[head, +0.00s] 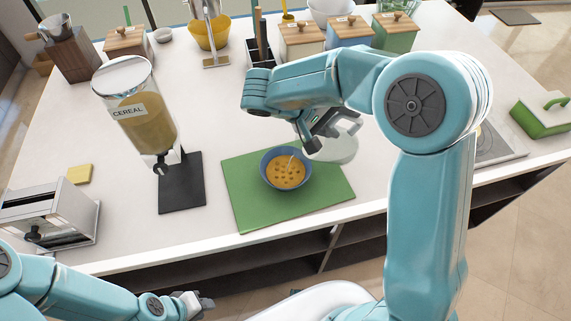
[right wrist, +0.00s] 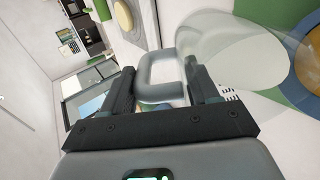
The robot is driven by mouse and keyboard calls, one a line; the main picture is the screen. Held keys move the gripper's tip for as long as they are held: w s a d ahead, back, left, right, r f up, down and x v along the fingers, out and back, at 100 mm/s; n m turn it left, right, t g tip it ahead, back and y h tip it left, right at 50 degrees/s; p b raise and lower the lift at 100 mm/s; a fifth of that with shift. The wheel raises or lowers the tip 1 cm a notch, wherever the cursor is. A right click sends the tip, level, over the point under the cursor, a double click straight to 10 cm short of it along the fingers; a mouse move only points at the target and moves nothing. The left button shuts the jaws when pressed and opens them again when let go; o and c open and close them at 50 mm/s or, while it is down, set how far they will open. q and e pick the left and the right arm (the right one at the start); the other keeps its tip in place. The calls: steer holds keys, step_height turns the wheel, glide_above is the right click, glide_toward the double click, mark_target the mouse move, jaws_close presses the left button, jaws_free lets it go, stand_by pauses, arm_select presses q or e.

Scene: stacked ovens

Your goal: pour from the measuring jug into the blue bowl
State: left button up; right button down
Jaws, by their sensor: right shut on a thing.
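The blue bowl (head: 265,172) sits on the green board (head: 240,203) and holds orange-brown contents with round pieces. The pale, see-through measuring jug (head: 335,149) is held tilted just right of the bowl, its lip toward it. A thin white streak shows over the contents near the lip. My right gripper (head: 318,124) is shut on the jug's handle, also seen in the right wrist view (right wrist: 157,80). The bowl's edge shows there at the far right. My left gripper (head: 197,302) is low in the head view, away from the bowl; its jaws are unclear.
A cereal dispenser (head: 145,112) stands left of the board on a black base (head: 182,190). A toaster (head: 48,213) and a yellow sponge (head: 79,173) are at the left. White counter is clear behind the board.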

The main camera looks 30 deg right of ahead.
steer(key=shift+s+r, duration=0.1)
steer(key=shift+w+a+h+b, duration=0.25)
steer(key=shift+a+h+b, duration=0.05)
steer(key=shift+a, duration=0.15)
stand_by(0.5)
